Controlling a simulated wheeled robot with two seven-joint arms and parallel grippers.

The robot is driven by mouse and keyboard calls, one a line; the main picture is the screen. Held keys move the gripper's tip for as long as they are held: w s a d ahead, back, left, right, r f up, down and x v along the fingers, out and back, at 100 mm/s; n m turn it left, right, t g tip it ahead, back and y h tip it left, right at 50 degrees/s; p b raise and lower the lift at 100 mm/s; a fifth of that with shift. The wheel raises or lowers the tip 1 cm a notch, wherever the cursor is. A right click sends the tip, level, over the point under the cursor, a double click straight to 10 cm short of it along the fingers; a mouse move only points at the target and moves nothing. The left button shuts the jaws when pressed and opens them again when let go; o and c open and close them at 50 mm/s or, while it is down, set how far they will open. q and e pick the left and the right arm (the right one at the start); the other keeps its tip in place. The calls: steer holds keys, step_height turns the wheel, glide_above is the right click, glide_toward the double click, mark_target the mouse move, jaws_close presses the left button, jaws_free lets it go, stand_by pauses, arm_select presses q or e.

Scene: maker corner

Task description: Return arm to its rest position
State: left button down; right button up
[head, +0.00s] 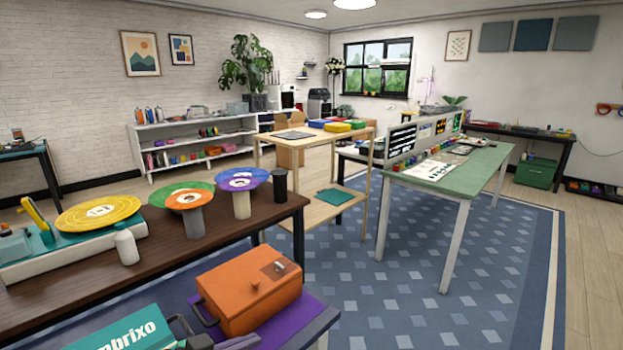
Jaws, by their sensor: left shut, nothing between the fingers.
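My left gripper (200,341) shows only in part at the bottom edge of the head view, as dark pieces between a teal lettered box (118,333) and an orange toolbox (248,292). It is shut with nothing held. Most of the left arm is cut off by the frame. The orange toolbox stands on a purple surface (312,313) and has a dark handle on its left side. I cannot tell whether the gripper touches either box. My right gripper is not in view.
A dark brown table (165,245) behind holds a yellow disc (98,213), two colourful discs on stands (190,198), a white bottle (126,247) and a black cylinder (280,185). A wooden stand (300,205) and green table (460,180) lie beyond.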

arm_select(q)
steer(key=s+a+f+n+g+y, duration=0.3)
steer(key=s+a+f+y, duration=0.2)
steer(key=s+f, duration=0.3)
steer(key=s+a+f+n+g+y, duration=0.3)
steer(key=s+a+f+y, duration=0.15)
steer(key=s+f, duration=0.35)
steer(key=s+f+g+p, duration=0.1)
steer(key=s+f+p, duration=0.25)
steer(key=f, duration=1.65)
steer(key=s+a+f+p, duration=0.1)
steer(key=s+a+f, duration=0.1)
steer(key=s+f, duration=0.3)
steer(key=s+a+f+g+p, duration=0.1)
steer(key=s+f, duration=0.4)
steer(key=s, duration=0.6)
steer(key=shift+s+a+f+g, duration=0.25)
steer(key=shift+a+f+g, duration=0.05)
steer(key=shift+a+f, duration=0.1)
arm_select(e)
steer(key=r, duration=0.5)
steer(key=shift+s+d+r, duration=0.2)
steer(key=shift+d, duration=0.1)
